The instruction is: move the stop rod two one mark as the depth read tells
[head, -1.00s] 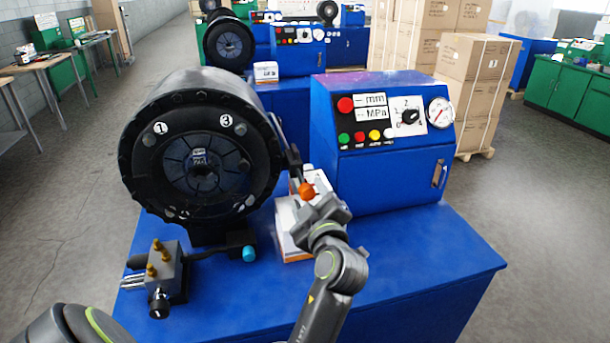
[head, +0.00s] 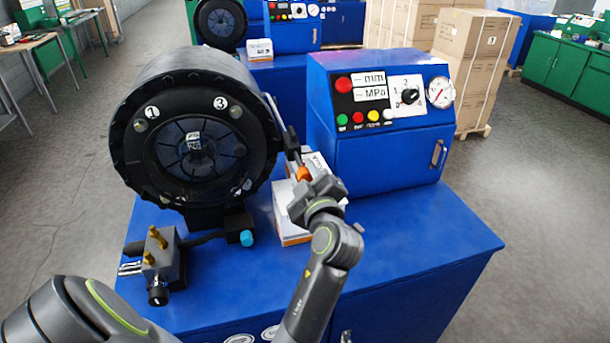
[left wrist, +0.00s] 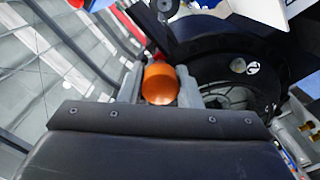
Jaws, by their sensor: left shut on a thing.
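The stop rod (head: 291,143) is a dark bar at the right side of the black round crimper head (head: 140,150), with an orange knob (head: 303,174) at its near end. My left gripper (head: 304,178) is at that knob. In the left wrist view the orange knob (left wrist: 160,84) sits between the two grey fingers of my left gripper (left wrist: 160,88), which are shut on it. Marks on the rod are too small to read. The panel readout (head: 371,85) shows dashes before "mm" and "MPa". My right gripper is not in view.
White and orange boxes (head: 286,220) stand on the blue bench (head: 400,250) close under my left gripper. The blue control cabinet (head: 390,165) is to the right. A valve block (head: 160,265) with brass fittings stands at the front left. The bench's front right is clear.

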